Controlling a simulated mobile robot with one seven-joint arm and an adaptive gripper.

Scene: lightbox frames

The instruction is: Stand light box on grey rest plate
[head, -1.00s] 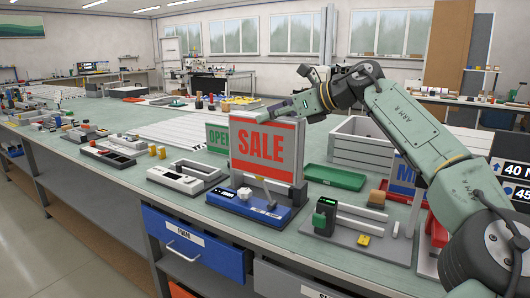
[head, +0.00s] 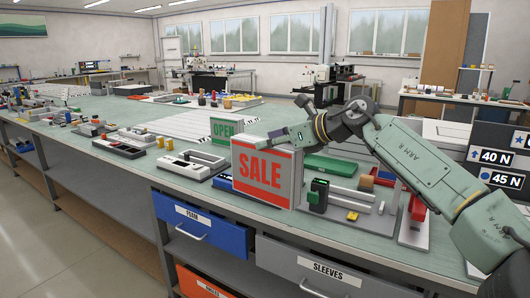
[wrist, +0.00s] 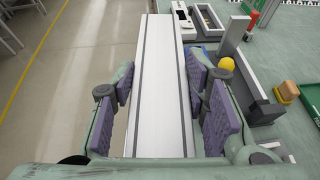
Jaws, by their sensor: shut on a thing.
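The light box is a flat panel with a red SALE face (head: 263,170) and pale grey edges. My gripper (wrist: 160,85) is shut on it, with purple pads against both sides in the wrist view. The head view shows the box upright near the bench's front edge, with my gripper at its upper back. Its lower edge seems raised, but I cannot tell the gap to the bench. A grey plate (head: 345,232) lies just right of the box and carries a green-and-black device (head: 318,195). I cannot tell if this is the rest plate.
A blue fixture (head: 224,184) is partly hidden behind the box. A green OPEN sign (head: 222,129) and a green tray (head: 327,166) stand farther back. A red part (head: 417,207) lies to the right. Open floor (wrist: 75,65) lies beyond the bench edge.

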